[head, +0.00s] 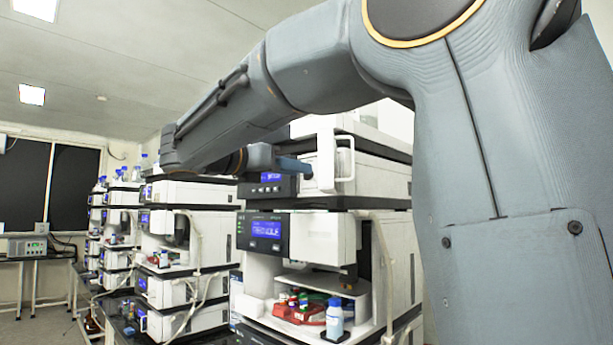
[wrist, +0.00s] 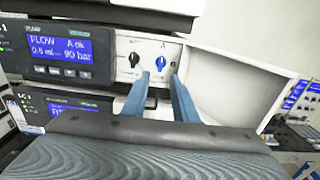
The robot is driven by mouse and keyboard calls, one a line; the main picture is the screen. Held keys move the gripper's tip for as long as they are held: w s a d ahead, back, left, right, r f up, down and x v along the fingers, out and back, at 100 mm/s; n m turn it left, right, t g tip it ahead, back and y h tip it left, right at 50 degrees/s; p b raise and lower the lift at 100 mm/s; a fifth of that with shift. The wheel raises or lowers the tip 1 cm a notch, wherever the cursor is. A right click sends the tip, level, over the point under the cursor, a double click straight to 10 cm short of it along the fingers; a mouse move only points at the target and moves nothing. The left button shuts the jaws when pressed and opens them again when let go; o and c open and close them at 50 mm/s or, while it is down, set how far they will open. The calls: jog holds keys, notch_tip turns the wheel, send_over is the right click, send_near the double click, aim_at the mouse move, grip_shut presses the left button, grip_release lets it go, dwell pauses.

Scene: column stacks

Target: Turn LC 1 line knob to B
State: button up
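In the wrist view, a blue knob (wrist: 159,63) sits on the white front panel of the pump module (wrist: 130,47), with a letter A above it. Its pointer appears to face up, but its exact angle is too small to tell. A darker, smaller knob (wrist: 134,60) is just to its left. My gripper (wrist: 160,77) is open and empty, its two blue fingers on either side of the blue knob and pointing at the panel. I cannot tell whether they touch it. In the head view my gripper (head: 305,167) is at the upper module, its fingertips partly hidden.
The pump display (wrist: 60,42) reads FLOW and A ok. A white panel (wrist: 225,85) juts out right of the knobs. In the head view, a white handle (head: 346,160) stands near the gripper, and bottles (head: 334,318) stand on the lower shelf. More instrument stacks (head: 175,230) stand left.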

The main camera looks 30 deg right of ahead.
jog(key=x, duration=0.2)
jog(key=p+x, duration=0.1)
jog(key=x, duration=0.1)
jog(key=r+p+x, duration=0.1)
jog(key=x, duration=0.1)
jog(key=shift+d, duration=0.25)
jog(key=shift+w+d+f+p, duration=0.15)
jog(key=shift+w+d+p, duration=0.15)
jog(key=shift+d, duration=0.3)
grip_shut()
